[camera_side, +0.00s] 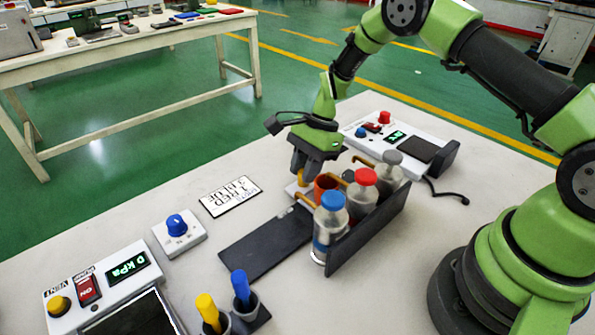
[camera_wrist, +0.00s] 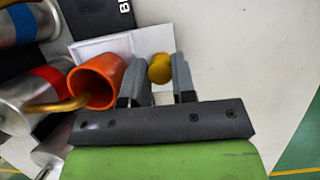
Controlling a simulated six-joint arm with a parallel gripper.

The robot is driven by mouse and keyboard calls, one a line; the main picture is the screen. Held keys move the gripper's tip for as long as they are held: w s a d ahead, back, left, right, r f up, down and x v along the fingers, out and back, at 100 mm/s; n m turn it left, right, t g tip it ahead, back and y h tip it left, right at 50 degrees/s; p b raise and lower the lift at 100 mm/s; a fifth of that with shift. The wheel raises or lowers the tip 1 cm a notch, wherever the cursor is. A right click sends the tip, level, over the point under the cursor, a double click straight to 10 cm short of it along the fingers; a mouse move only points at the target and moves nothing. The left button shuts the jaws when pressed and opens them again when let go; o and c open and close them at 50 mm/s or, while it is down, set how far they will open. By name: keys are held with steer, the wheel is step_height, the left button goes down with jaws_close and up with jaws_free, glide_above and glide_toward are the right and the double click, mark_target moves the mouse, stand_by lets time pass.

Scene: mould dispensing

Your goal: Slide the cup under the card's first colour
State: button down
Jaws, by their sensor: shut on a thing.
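The orange cup (camera_side: 325,184) stands upright on a white plate in front of the bottle row; it also shows in the wrist view (camera_wrist: 97,80). My gripper (camera_side: 302,177) is closed on a yellow knob (camera_wrist: 160,68) beside the cup. The cup sits just outside the jaws. The red-capped bottle (camera_side: 362,196) is behind the cup, and in the wrist view its yellow spout (camera_wrist: 60,105) reaches over the cup's rim. The blue-capped bottle (camera_side: 330,222) is nearer the camera; the grey-capped bottle (camera_side: 388,168) is farther. The card (camera_side: 230,196) reads 1 RED, 2 BLUE.
A dark flat strip (camera_side: 255,246) lies in front of the bottles, bare toward the camera. A dark rack wall (camera_side: 370,230) stands behind the bottles. A blue-knob box (camera_side: 179,234), a kPa panel (camera_side: 112,290) and a scale-like device (camera_side: 400,140) stand around.

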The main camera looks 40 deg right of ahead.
steer(key=c, duration=0.9)
jaws_free()
steer(key=shift+c, duration=0.2)
steer(key=v, duration=1)
